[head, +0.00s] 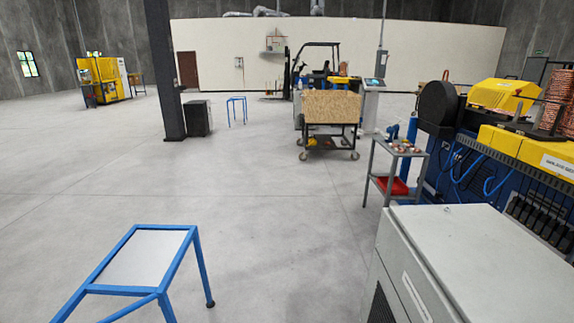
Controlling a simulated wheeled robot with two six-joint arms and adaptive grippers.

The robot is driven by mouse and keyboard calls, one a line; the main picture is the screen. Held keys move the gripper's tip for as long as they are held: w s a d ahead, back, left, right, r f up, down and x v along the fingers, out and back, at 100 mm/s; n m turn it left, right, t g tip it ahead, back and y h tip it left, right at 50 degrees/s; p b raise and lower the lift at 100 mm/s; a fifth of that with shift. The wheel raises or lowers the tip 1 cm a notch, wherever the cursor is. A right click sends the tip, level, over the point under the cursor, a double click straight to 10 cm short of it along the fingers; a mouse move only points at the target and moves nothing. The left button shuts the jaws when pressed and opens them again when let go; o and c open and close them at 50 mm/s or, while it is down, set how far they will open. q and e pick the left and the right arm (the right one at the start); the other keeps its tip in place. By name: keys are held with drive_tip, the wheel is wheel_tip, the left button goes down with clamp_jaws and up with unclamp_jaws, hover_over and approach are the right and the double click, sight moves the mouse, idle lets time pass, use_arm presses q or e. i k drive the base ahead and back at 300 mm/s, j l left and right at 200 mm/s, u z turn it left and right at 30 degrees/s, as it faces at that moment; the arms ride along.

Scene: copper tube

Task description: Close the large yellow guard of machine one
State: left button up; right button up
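A large yellow cover (503,95) sits on top of the blue and black machine (470,160) at the right. It looks like a guard, but from here I cannot tell whether it is open or shut. Another yellow machine (98,72) stands far off at the left, too small to make out its guard. No label shows which is machine one. Neither of my grippers is in view.
A grey cabinet (480,245) stands close at the lower right. A blue-framed table (145,258) is at the lower left. A shelf cart (398,150), a wheeled cart with a box (331,107) and a dark pillar (165,70) stand beyond. The middle floor is clear.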

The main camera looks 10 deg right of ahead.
sight(494, 93)
drive_tip(key=i+z, duration=0.2)
drive_tip(key=i, duration=0.8)
drive_tip(key=i+j+z, duration=0.2)
drive_tip(key=i, duration=0.75)
drive_tip(key=l, duration=0.1)
